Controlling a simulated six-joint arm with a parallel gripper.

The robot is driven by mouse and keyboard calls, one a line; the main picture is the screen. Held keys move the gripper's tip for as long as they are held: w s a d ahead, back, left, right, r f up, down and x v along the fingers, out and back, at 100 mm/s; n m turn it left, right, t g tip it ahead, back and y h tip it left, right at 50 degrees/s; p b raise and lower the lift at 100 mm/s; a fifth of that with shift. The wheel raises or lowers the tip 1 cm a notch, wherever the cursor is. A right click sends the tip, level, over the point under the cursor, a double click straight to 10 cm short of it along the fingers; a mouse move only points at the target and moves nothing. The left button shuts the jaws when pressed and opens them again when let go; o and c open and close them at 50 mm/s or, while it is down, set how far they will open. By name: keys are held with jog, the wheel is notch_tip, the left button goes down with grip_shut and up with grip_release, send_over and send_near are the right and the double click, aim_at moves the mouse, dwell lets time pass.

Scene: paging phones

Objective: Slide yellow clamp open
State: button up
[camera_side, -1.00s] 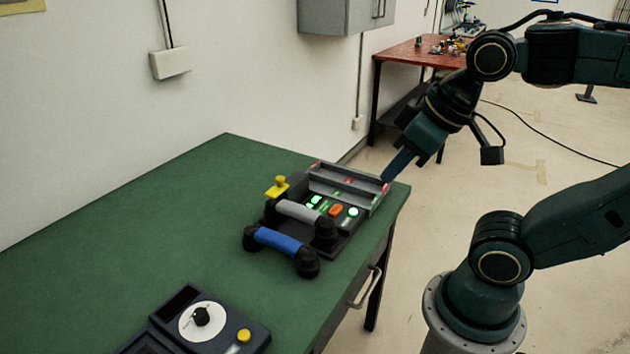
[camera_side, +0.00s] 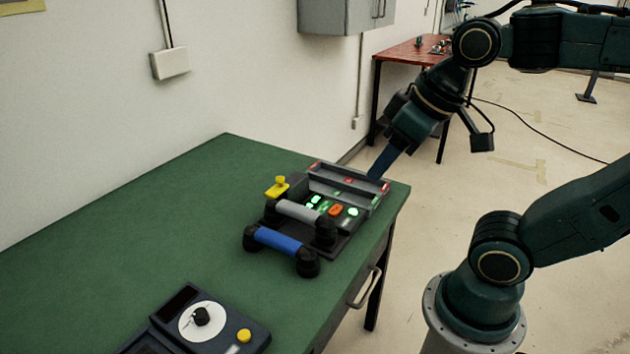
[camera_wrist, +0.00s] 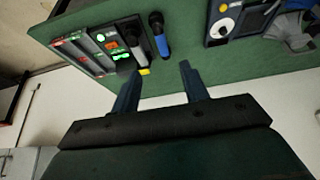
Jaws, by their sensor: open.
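The yellow clamp (camera_side: 277,187) stands at the left side of the grey and black phone console (camera_side: 333,190) on the green table. In the wrist view the yellow clamp (camera_wrist: 144,71) shows near the tip of my left-hand finger. My gripper (camera_side: 376,177) is above the back right of the console in the side view, apart from the clamp. In the wrist view my gripper (camera_wrist: 158,75) has its two fingers spread with nothing between them. A grey handset (camera_side: 297,211) and a blue handset (camera_side: 279,241) lie in front of the console's lit buttons.
A dark device with a white dial (camera_side: 202,318) and a yellow button sits at the table's near edge. The green table (camera_side: 150,230) is clear left of the console. A wall stands behind it. A red table (camera_side: 412,50) is farther back.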

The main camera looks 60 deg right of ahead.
jog(key=w+d+r+g, duration=0.2)
jog(key=w+r, duration=0.2)
jog(key=w, duration=0.6)
jog(key=m+g, duration=0.3)
send_over(280, 178)
notch_tip(280, 178, down, 10)
jog(key=shift+w+d+f, duration=0.1)
jog(key=shift+w+f, duration=0.05)
jog(key=shift+f, duration=0.2)
jog(key=shift+f, duration=0.1)
notch_tip(280, 178, down, 14)
jog(key=shift+r, duration=0.2)
